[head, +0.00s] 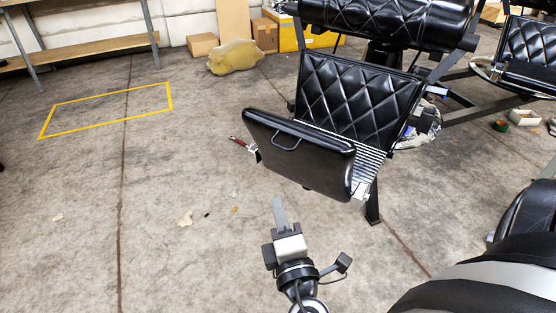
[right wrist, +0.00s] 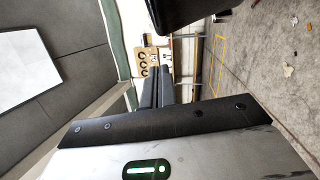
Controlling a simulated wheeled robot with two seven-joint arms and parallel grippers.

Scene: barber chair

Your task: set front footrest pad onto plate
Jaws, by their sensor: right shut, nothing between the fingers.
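The black footrest pad (head: 300,158) with a loop handle on its face is in the middle of the head view. It sits tilted at the front of the chair, against the ribbed metal plate (head: 371,165), which shows only along the pad's right side. I cannot tell whether the pad lies flush on it. My right gripper (head: 279,208) is shut and empty, just below the pad in the picture and apart from it. Its closed fingers (right wrist: 160,88) show in the right wrist view, with a dark edge above them. My left gripper is not in view.
The quilted black chair cushion (head: 360,97) rises behind the plate. A red-handled tool (head: 240,143) shows at the pad's left edge. A yellow floor outline (head: 105,108), cardboard boxes (head: 203,44) and a bench (head: 80,52) lie farther back. The floor at left is mostly clear, with small debris.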

